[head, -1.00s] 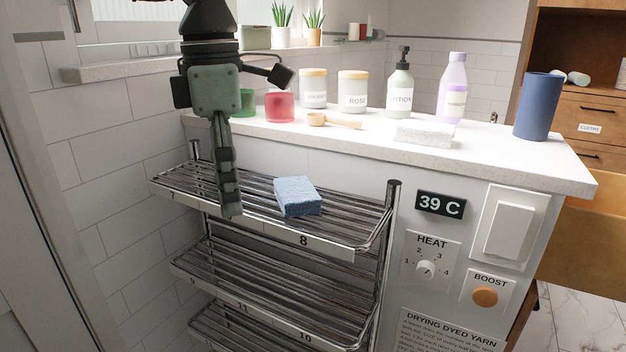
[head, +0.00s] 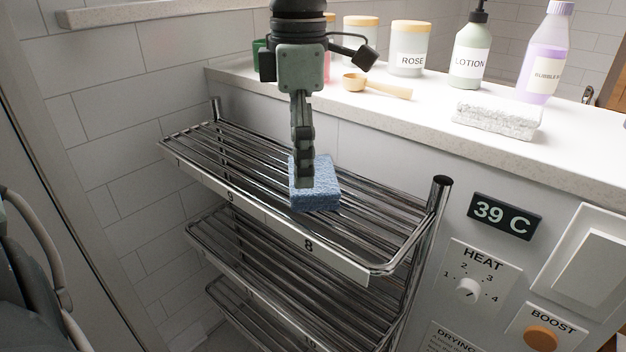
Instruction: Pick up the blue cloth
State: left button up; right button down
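The blue cloth (head: 322,188), a small thick folded block, lies on the top wire shelf (head: 232,172) of a chrome rack, above the label 8. My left gripper (head: 302,182) points straight down, and its fingers overlap the cloth's left part in the picture. The fingers are seen edge-on, one behind the other, so the gap between them is hidden. I cannot tell whether they touch or grip the cloth. The cloth seems to rest on the bars. My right gripper is not in view.
The white counter (head: 430,118) behind the rack holds a wooden scoop (head: 375,87), a rose jar (head: 408,50), a lotion bottle (head: 470,52), a purple bottle (head: 548,55) and a white folded cloth (head: 497,118). A rack post (head: 438,215) stands at right. The rest of the top shelf is bare.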

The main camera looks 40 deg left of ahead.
pick_arm(q)
notch_tip(320, 180, down, 3)
jog(key=shift+r, duration=0.1)
jog(key=shift+w+r, duration=0.1)
jog(key=c, duration=0.9)
